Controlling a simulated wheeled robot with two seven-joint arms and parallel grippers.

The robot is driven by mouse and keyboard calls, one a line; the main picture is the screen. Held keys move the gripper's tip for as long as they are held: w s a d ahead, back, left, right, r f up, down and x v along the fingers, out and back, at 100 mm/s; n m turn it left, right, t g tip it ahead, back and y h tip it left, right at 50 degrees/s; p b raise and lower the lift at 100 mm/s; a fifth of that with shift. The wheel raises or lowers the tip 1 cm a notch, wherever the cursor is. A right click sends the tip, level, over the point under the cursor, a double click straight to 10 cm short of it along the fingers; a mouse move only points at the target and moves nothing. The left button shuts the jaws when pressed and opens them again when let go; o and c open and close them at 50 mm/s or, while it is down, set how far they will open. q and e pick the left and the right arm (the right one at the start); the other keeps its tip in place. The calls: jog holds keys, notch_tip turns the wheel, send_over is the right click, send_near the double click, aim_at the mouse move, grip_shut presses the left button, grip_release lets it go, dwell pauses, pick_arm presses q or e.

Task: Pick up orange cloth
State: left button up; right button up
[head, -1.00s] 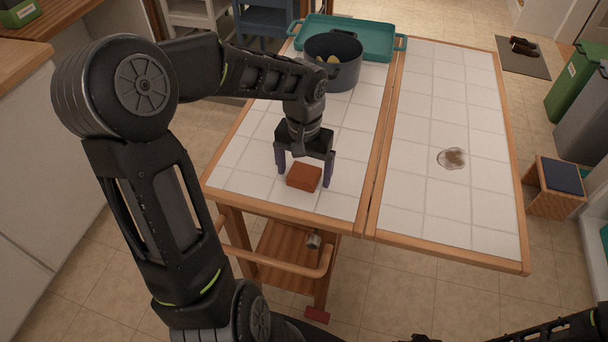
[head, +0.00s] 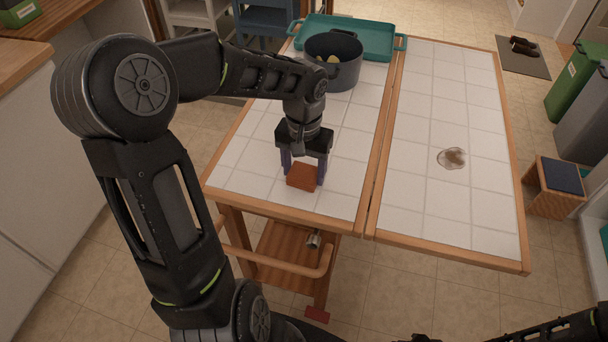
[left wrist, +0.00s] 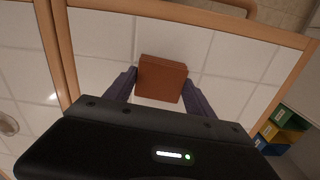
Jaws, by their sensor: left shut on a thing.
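The orange cloth (head: 302,177) is a small folded, brick-shaped block on the white tiled table, near its front edge. In the left wrist view the cloth (left wrist: 162,78) sits between the two purple fingers. My left gripper (head: 305,172) points down at the cloth, and its fingers are closed against the cloth's two sides. The cloth appears to rest on the tiles. My right gripper is not clearly in view; only part of my right arm shows at the lower right of the head view.
A dark pot (head: 334,60) and a teal tray (head: 374,38) stand at the back of the tiled table (head: 350,130). A brown stain (head: 452,158) lies on the right leaf. A wooden stool (head: 557,187) stands right of the table. The tiles around the cloth are clear.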

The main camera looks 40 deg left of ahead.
aim_at(304, 173)
pick_arm(q)
jog(key=shift+c, duration=0.8)
notch_tip(304, 173, up, 10)
jog(key=shift+b, duration=0.3)
jog(key=o, duration=0.8)
jog(key=c, duration=0.7)
jog(key=shift+o, duration=0.2)
jog(key=shift+r, duration=0.1)
